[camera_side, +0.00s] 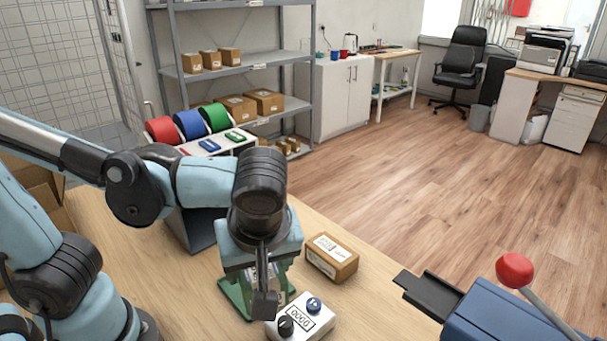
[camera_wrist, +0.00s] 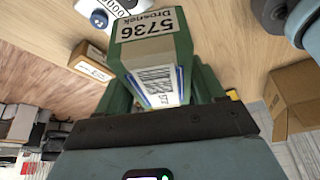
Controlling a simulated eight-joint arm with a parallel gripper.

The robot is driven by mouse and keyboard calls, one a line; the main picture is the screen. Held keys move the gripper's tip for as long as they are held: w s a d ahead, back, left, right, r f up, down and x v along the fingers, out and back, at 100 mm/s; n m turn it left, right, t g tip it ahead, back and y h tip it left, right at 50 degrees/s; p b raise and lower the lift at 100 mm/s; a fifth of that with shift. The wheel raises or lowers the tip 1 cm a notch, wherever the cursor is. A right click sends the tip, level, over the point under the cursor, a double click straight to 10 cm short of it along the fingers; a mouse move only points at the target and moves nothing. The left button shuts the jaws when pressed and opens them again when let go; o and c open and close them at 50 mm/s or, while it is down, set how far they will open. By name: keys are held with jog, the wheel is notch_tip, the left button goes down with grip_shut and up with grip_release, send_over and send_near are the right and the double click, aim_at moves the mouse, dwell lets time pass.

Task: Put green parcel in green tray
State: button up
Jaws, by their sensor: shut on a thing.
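A green parcel with a white label reading 5736 (camera_wrist: 184,42) is held between my gripper's green fingers in the wrist view. Its striped label side faces the camera. My gripper (camera_side: 262,285) is shut on it, low over the wooden counter, behind the knobbed device in the side view. The wrist and fingers hide most of the parcel there. I cannot tell whether it touches the counter.
A brown labelled box (camera_side: 332,258) lies just right of my gripper. A white device with two knobs (camera_side: 300,318) stands close in front. A blue machine with a red-balled lever (camera_side: 495,318) is at right. Red, blue and green rolls (camera_side: 215,117) stand behind. An open cardboard box (camera_wrist: 292,95) shows at right.

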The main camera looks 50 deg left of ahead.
aim_at(241, 280)
jog(key=s+n, duration=0.1)
jog(key=s+n+g, duration=0.1)
jog(key=n, duration=0.1)
jog(key=s+d+n, duration=0.1)
jog(key=shift+s+f+g, duration=0.25)
jog(key=shift+s+g, duration=0.1)
jog(key=shift+g, duration=0.05)
jog(key=shift+n, duration=0.3)
jog(key=w+a+f, duration=0.2)
jog(key=a, duration=0.1)
jog(key=w+a+f, duration=0.2)
jog(key=a, duration=0.1)
jog(key=w+a+f, duration=0.2)
jog(key=a, duration=0.1)
jog(key=shift+w+a+f, duration=0.1)
jog(key=shift+w+f, duration=0.2)
jog(key=shift+f, duration=2.15)
jog(key=shift+f, duration=0.1)
jog(key=o, duration=1.2)
